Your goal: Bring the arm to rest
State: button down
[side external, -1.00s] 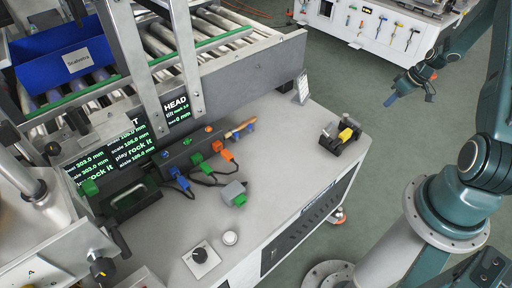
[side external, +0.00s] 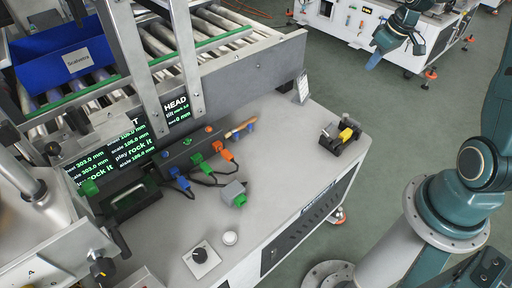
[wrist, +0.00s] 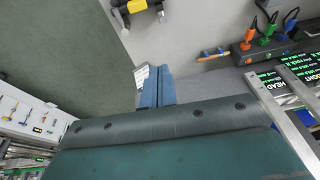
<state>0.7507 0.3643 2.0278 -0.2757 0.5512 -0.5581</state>
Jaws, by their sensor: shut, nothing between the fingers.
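My gripper (side external: 373,60) is at the upper right of the side view, in the air beyond the right end of the grey worktop (side external: 285,150). Its blue fingers are together with nothing between them. In the wrist view the fingers (wrist: 157,88) point up the picture, side by side. They touch nothing that I can see.
The worktop holds a black and yellow device (side external: 343,134), plugs with cables (side external: 198,165), a grey and green connector (side external: 234,193) and a black knob (side external: 200,254). A conveyor with a blue bin (side external: 66,62) stands at the back left. A white cabinet (side external: 345,28) stands behind my gripper.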

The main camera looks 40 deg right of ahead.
jog(key=s+a+r+t+h, duration=0.1)
jog(key=s+a+r, duration=0.5)
jog(key=a, duration=0.4)
jog(key=s+a+r, duration=0.4)
jog(key=a+r, duration=0.5)
jog(key=a, duration=0.1)
jog(key=s+a+t, duration=0.1)
jog(key=s+a, duration=0.3)
jog(key=s, duration=0.3)
jog(key=shift+s+a, duration=0.2)
jog(key=shift+s, duration=0.15)
